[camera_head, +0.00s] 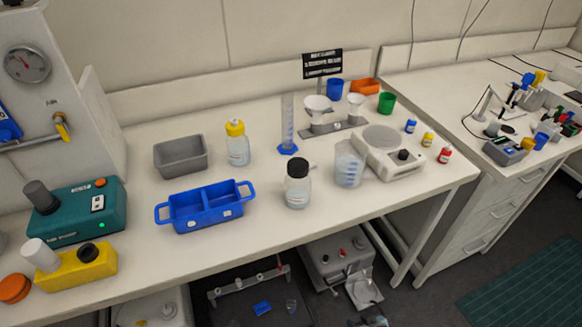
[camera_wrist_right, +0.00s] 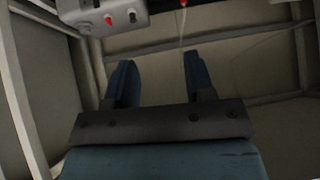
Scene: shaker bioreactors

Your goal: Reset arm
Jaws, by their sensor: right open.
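My right gripper (camera_wrist_right: 160,84) shows in the right wrist view. Its two blue fingers stand well apart, with nothing between them. Beyond the fingers are a dim wall and floor area with frame bars, and a grey device with red knobs (camera_wrist_right: 108,14) is at the top left. No gripper can be made out clearly in the head view. My left gripper is in neither view.
The white bench (camera_head: 250,265) holds a blue caddy (camera_head: 206,207), grey tray (camera_head: 181,155), capped bottle (camera_head: 297,187), beaker (camera_head: 348,168) and balance (camera_head: 392,155). Below it stand a grey machine (camera_head: 338,258) and a dark tray-like unit (camera_head: 262,300).

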